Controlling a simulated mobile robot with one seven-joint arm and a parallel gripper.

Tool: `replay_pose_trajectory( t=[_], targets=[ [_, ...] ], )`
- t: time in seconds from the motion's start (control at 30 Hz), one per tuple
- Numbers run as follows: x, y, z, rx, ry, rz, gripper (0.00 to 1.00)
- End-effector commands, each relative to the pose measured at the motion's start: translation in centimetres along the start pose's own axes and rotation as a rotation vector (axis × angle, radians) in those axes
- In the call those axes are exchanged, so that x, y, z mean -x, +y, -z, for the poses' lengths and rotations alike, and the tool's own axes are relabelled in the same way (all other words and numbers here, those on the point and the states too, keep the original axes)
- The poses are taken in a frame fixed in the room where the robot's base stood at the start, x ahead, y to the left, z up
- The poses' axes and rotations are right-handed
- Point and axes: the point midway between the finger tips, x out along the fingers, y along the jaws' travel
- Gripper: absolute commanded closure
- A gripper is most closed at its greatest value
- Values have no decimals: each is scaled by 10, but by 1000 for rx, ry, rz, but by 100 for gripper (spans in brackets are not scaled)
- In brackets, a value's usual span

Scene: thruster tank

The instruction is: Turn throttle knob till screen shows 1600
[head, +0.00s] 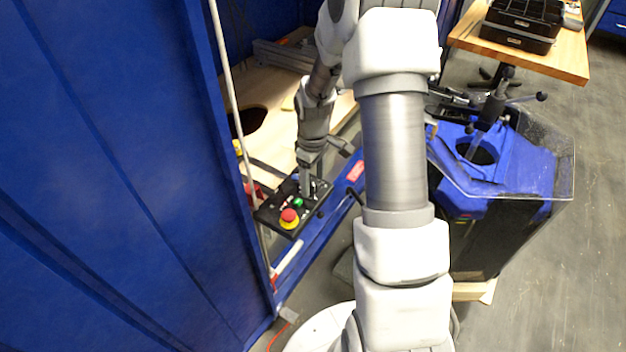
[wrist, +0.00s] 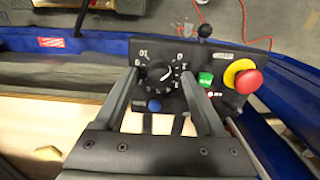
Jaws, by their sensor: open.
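The throttle knob (wrist: 160,74) is a round black dial with white markings on the panel around it. It sits on a black control panel (wrist: 225,58), which also shows in the head view (head: 268,214). My gripper (wrist: 158,80) is open, with one finger to each side of the knob in the wrist view. Gaps show between the fingers and the knob. In the head view my gripper (head: 306,188) points down at the panel and hides the knob.
A green button (wrist: 205,79) and a red emergency stop (wrist: 250,81) on a yellow ring lie right of the knob. A blue button (wrist: 154,105) is below it. A black ball-topped lever (wrist: 205,31) stands at the panel's far edge. A blue wall (head: 130,170) is left.

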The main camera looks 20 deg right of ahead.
Motion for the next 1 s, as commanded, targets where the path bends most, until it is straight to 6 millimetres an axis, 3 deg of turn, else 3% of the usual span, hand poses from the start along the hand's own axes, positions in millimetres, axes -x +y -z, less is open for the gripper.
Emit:
replay_pose_trajectory(
  t=[0.23,0.63,1.0],
  targets=[
    [0,0,0,0,0,0,30],
    [0,0,0,1,0,0,100],
    [0,0,0,-37,-1,0,100]
  ],
)
